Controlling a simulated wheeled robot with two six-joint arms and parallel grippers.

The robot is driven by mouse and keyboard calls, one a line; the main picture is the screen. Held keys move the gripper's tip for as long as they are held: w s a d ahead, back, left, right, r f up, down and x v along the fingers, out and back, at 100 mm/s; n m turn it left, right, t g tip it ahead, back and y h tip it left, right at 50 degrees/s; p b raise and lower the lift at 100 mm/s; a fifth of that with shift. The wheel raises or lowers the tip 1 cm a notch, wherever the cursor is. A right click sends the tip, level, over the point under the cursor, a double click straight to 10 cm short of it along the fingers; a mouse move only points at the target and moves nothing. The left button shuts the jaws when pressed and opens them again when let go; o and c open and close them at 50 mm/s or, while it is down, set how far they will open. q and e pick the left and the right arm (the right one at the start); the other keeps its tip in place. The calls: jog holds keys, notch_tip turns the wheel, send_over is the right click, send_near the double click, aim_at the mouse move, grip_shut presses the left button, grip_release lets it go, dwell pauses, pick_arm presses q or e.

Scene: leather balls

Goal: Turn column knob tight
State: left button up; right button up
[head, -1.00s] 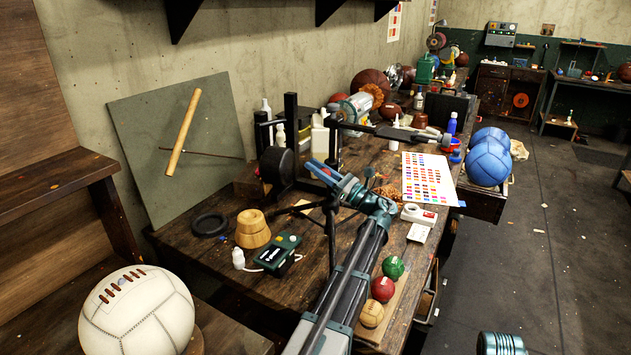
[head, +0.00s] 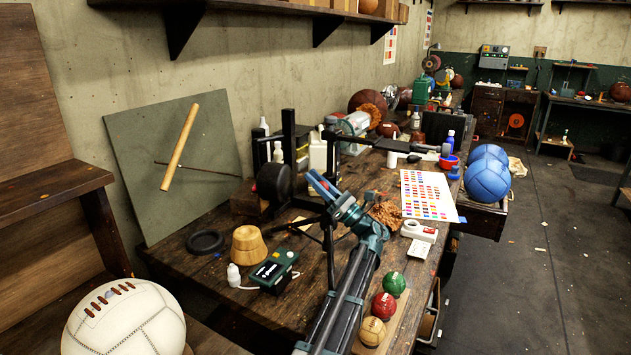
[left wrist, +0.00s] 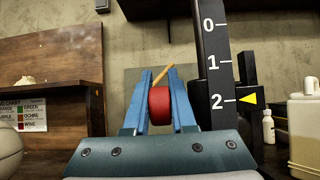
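The red column knob (left wrist: 159,104) sits between the two blue fingers of my left gripper (left wrist: 160,98), and they appear to press on its sides. A black column (left wrist: 213,62) with white marks 0, 1 and 2 stands just right of it; a yellow pointer (left wrist: 248,99) is level with 2. In the head view my left gripper (head: 322,187) reaches in beside the black stand (head: 288,145), with a little red showing between its fingers. The fingers and arm hide part of the stand. My right gripper is not in view.
A black disc (head: 273,182), wooden block (head: 249,245), green box (head: 275,270) and black ring (head: 205,242) lie left of my arm. Small balls (head: 383,306) lie right of it. A white ball (head: 124,322) is at front left. A colour chart (head: 427,195) lies on the bench.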

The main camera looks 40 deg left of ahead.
pick_arm(q)
jog(key=shift+o, duration=0.7)
jog(key=shift+f, duration=0.1)
jog(key=b+v, duration=0.4)
jog(key=v, duration=0.3)
jog(key=shift+d, duration=0.2)
